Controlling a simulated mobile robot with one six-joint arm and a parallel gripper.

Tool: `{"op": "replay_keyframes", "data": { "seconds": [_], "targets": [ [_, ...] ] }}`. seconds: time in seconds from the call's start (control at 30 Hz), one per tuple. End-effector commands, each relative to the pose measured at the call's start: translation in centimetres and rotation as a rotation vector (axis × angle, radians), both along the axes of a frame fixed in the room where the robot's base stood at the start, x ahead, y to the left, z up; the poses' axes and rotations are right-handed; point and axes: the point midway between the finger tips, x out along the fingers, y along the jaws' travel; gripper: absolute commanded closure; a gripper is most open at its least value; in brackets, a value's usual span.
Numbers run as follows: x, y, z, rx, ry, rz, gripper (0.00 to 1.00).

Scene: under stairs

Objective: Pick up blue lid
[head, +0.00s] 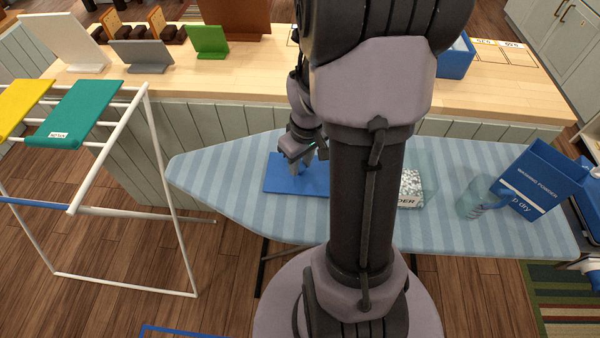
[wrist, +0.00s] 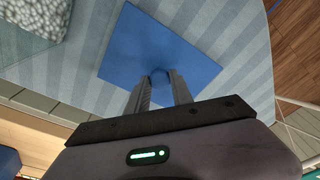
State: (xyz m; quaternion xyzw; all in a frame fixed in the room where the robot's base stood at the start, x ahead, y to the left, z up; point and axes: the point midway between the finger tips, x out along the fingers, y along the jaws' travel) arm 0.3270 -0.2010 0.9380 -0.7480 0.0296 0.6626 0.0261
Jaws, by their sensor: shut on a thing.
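The blue lid (head: 282,185) is a flat blue rectangle with a small knob. It lies on or just above the striped ironing board (head: 225,185), left of my arm in the head view; I cannot tell if it touches the board. My gripper (head: 297,160) points down over it. In the wrist view the lid (wrist: 160,45) spreads beyond my fingertips, and my gripper (wrist: 159,85) is shut on its round knob. My arm hides the lid's right end in the head view.
A container of white grains (head: 411,190), a clear cup (head: 474,198) and a blue washing powder box (head: 540,180) stand right on the board. A white drying rack (head: 160,170) is at left. A wooden counter (head: 260,85) with upright panels runs behind.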

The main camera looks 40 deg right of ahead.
Motion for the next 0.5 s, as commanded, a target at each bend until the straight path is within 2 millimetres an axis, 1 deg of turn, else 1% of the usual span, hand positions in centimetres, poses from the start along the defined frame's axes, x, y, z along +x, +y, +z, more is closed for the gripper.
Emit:
{"op": "replay_keyframes", "data": {
  "seconds": [0.17,0.23,0.27,0.4,0.5],
  "targets": [
    [0.0,0.0,0.1,0.000,0.000,0.000,1.00],
    [0.0,0.0,0.7,0.000,-0.001,0.000,1.00],
    [0.0,0.0,1.3,0.000,-0.001,0.000,1.00],
    [0.1,-0.1,5.5,-0.002,-0.004,0.001,1.00],
    [0.1,0.0,7.9,-0.001,-0.003,0.000,1.00]
  ]
}}
